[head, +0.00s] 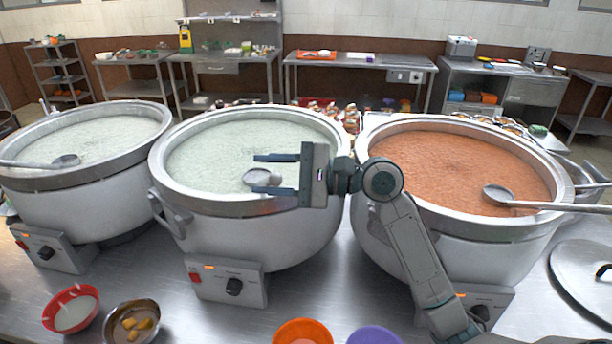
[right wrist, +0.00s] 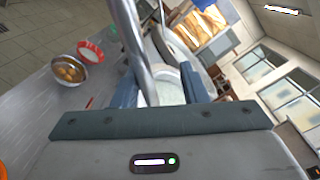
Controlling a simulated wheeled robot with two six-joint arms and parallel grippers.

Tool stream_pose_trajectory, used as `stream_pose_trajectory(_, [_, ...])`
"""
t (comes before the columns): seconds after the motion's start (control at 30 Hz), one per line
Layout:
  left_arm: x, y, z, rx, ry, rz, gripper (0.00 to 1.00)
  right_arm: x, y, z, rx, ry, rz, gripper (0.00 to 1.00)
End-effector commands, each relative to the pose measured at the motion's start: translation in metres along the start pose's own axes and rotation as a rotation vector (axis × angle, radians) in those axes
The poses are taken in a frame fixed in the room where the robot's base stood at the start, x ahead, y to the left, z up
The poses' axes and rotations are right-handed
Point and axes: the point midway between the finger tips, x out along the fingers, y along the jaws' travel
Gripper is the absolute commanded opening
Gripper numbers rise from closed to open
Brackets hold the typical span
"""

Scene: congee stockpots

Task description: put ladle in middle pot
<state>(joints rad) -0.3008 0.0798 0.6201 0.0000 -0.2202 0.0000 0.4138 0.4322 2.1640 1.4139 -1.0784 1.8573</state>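The middle pot (head: 238,232) is a large white stockpot with a metal rim and pale congee inside. A grey ladle (head: 262,177) shows its bowl at the right side of this pot's opening, between my right gripper's fingertips in the picture; its handle is mostly hidden. My right gripper (head: 268,174) is over the pot, pointing left, fingers apart. In the right wrist view, a metal rod, apparently the ladle handle (right wrist: 140,45), runs between the parted fingers. I cannot tell whether it touches one. My left gripper is not in view.
The left pot (head: 95,185) holds pale congee and a ladle (head: 66,160). The right pot (head: 490,245) holds reddish-brown congee and another ladle (head: 498,194). A red bowl (head: 71,310), a metal bowl (head: 132,322) and an orange bowl (head: 303,331) stand along the front. A lid (head: 585,275) lies right.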

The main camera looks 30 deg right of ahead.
Motion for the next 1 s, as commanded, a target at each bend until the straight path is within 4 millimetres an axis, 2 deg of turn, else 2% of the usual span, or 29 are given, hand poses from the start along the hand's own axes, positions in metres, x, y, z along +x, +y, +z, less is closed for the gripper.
stream_pose_trajectory(0.5, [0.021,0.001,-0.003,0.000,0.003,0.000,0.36,-0.053,0.003,-0.002,-0.003,0.004,0.004,0.39])
stream_pose_trajectory(1.0, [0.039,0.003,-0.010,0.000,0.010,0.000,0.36,-0.090,0.002,-0.002,-0.003,0.002,0.004,0.39])
